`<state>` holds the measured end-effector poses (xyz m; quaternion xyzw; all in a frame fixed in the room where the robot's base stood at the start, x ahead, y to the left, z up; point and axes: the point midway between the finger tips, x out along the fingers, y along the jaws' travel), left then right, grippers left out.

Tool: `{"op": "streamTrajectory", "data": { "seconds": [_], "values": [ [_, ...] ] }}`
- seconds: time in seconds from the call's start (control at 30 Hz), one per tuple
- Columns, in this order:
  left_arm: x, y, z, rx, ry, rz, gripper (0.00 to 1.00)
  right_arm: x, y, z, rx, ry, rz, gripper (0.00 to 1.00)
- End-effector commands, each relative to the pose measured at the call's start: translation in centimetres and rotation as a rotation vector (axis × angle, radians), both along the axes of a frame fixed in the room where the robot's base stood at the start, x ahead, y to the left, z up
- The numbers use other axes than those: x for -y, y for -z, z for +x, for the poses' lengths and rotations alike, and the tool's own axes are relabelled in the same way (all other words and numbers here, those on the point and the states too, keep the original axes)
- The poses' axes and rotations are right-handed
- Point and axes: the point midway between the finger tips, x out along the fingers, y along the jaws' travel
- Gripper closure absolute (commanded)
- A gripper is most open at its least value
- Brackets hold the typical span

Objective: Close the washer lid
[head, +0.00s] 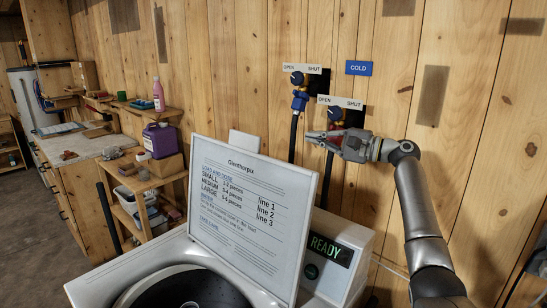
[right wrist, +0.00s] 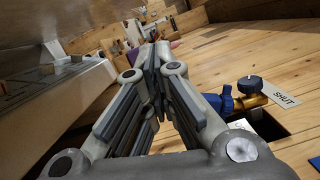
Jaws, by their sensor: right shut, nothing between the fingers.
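The washer lid (head: 255,215) stands open and nearly upright in the head view, its printed side with load sizes facing me. Below it the washer's round dark drum opening (head: 185,290) is uncovered. My right gripper (head: 309,136) is shut and empty. It is above and behind the lid's top right corner, in front of the wall taps, apart from the lid as far as I can tell. In the right wrist view its closed fingers (right wrist: 152,62) point up the picture. My left gripper is not in view.
A control box (head: 335,258) reading READY stands right of the lid. Two wall taps with hoses, one with a blue fitting (head: 299,100), are close to my right gripper; a tap also shows in the right wrist view (right wrist: 250,92). Shelves with a purple jug (head: 160,140) stand left.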

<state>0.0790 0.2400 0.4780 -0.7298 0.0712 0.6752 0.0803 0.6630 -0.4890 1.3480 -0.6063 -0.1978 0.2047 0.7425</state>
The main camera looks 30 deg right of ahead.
Motion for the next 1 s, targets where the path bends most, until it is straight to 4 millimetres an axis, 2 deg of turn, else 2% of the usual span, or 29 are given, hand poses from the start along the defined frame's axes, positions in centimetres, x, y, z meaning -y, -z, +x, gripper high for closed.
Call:
{"op": "streamTrajectory", "data": {
  "seconds": [0.03, 0.13, 0.37, 0.57, 1.0],
  "values": [
    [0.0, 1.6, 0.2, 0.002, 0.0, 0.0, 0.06, 0.0, 1.6, 0.0, 0.0, 0.0, 0.0, 1.0],
    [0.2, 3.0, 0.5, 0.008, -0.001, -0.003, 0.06, 0.0, 3.1, 0.0, 0.0, 0.0, 0.0, 1.0],
    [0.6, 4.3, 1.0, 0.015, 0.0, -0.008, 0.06, -0.1, 4.4, 0.1, 0.001, 0.0, 0.001, 1.0],
    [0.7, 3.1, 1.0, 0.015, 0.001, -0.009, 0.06, -1.1, 3.9, 1.6, 0.0, -0.004, 0.002, 1.0],
    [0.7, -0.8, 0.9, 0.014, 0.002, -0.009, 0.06, -5.8, 3.4, 8.7, 0.0, -0.002, 0.002, 1.0]
  ]
}}
